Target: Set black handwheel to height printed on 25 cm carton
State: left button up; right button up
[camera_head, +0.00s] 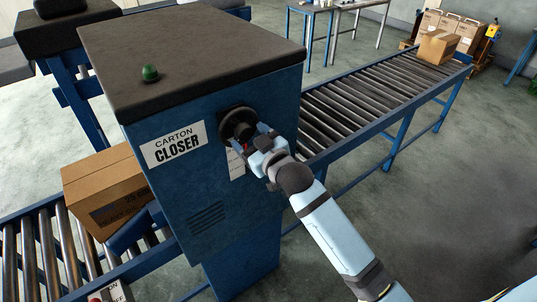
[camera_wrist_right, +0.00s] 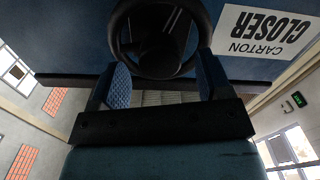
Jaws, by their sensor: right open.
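The black handwheel (camera_head: 238,124) is on the front face of the blue carton closer cabinet (camera_head: 215,185), right of its label. It also shows at the top of the right wrist view (camera_wrist_right: 160,40). My right gripper (camera_head: 262,138) is open in front of the handwheel. In the wrist view its two blue fingertips (camera_wrist_right: 165,82) are spread at the lower rim of the wheel; I cannot tell whether they touch it. A brown carton (camera_head: 105,190) with blurred print lies on the rollers left of the cabinet, partly hidden by it. My left gripper is not in view.
A roller conveyor (camera_head: 375,100) runs from the cabinet to the back right, with another carton (camera_head: 438,47) at its far end. A green button (camera_head: 150,73) is on the cabinet top. An on/off switch box (camera_head: 108,293) is at the lower left. Floor on the right is clear.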

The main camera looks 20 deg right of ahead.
jog(key=b+v, duration=0.2)
jog(key=v, duration=1)
jog(key=shift+b, duration=0.3)
